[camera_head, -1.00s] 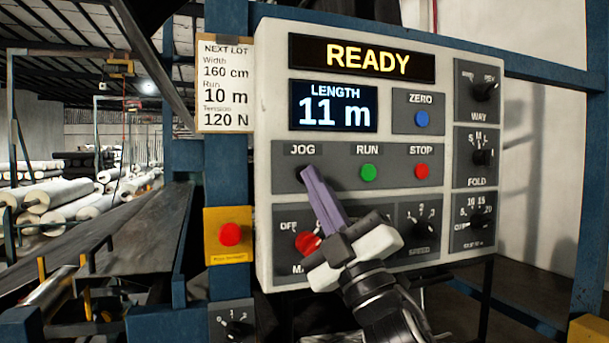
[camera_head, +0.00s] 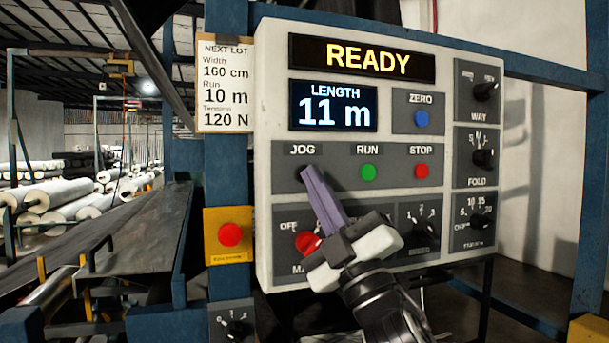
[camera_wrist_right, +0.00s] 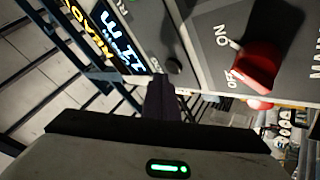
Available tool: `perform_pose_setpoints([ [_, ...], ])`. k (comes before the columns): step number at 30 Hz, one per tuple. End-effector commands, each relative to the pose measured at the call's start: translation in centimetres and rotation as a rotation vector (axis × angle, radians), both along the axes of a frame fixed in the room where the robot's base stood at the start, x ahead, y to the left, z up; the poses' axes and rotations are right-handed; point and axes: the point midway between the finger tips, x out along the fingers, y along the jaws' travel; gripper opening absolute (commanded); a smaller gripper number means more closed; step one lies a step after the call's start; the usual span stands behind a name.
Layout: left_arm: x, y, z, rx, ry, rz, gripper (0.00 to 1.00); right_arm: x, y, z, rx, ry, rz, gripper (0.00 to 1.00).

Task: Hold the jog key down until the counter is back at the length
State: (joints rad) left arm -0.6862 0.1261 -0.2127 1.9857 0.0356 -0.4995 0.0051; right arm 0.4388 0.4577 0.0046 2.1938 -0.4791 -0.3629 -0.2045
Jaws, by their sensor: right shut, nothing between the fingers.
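The control panel (camera_head: 262,110) faces me. Its counter (camera_head: 333,107) reads LENGTH 11 m, and the display above (camera_head: 362,58) reads READY. My right gripper (camera_head: 308,172) is shut with nothing between its fingers. Its fingertips cover most of the jog key (camera_head: 299,174), under the JOG label, so I cannot tell whether the key is pressed. In the right wrist view, the shut fingers (camera_wrist_right: 160,88) point towards the panel, with a dark round key (camera_wrist_right: 173,65) just beyond them. My left gripper is not in view.
The lot card (camera_head: 225,86) reads Run 10 m. The green RUN key (camera_head: 369,173), red STOP key (camera_head: 422,172) and blue ZERO key (camera_head: 422,119) are close by. A red main switch (camera_head: 307,242) sits beside my fingers. A red button on yellow (camera_head: 230,234) is left of the panel.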

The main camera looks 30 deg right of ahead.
Motion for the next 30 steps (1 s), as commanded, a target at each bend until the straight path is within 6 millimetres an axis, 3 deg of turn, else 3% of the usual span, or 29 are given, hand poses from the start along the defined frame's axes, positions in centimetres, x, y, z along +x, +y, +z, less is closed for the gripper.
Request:
perform_pose_setpoints([
  [30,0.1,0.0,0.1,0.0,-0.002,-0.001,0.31,1.0,-0.2,0.0,0.0,0.0,0.0,0.0],
])
